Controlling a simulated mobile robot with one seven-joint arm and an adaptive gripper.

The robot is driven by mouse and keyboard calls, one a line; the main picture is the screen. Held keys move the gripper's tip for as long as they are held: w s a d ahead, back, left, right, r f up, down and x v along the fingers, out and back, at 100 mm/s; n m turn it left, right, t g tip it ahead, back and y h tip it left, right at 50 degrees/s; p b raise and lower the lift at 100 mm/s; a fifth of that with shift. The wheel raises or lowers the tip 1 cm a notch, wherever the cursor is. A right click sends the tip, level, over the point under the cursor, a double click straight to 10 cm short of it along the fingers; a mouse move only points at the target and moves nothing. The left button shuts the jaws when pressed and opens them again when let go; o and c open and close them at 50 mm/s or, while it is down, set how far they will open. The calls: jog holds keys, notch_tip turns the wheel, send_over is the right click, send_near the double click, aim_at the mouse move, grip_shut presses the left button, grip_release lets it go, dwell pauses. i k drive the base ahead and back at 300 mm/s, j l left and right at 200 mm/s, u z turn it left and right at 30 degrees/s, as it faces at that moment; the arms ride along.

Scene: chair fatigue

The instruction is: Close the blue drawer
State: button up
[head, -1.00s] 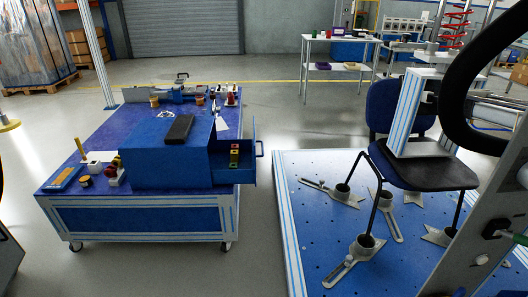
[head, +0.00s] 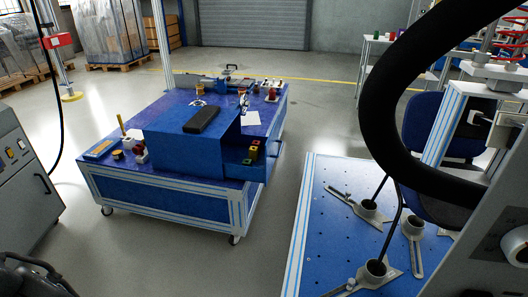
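The blue drawer (head: 244,170) is pulled out from the right side of a blue box (head: 185,155) on the blue-topped cart (head: 262,114). Small yellow, green and red blocks (head: 253,150) lie in the open drawer. A dark flat object (head: 202,119) lies on top of the box.
A blue perforated platform (head: 325,215) with metal clamps and a chair (head: 440,125) stands right of the cart, across a floor gap. A thick black hose (head: 378,120) crosses the right foreground. A grey cabinet (head: 25,170) stands left. Floor in front of the cart is clear.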

aim_at(235, 147)
jog(key=l, duration=0.35)
jog(key=j+z, duration=0.35)
jog(key=j, duration=0.75)
jog(key=i+j+z, duration=0.1)
jog(key=j+z, duration=0.2)
jog(key=j, duration=0.25)
jog(key=i+j+z, duration=0.1)
jog(key=j+z, duration=0.15)
jog(key=j, duration=0.3)
jog(key=i+j+z, duration=0.4)
jog(key=j, duration=0.25)
jog(key=i+j+z, duration=0.2)
jog(key=j, duration=0.15)
jog(key=i+j+z, duration=0.1)
jog(key=i+j, duration=0.2)
jog(key=j, duration=0.15)
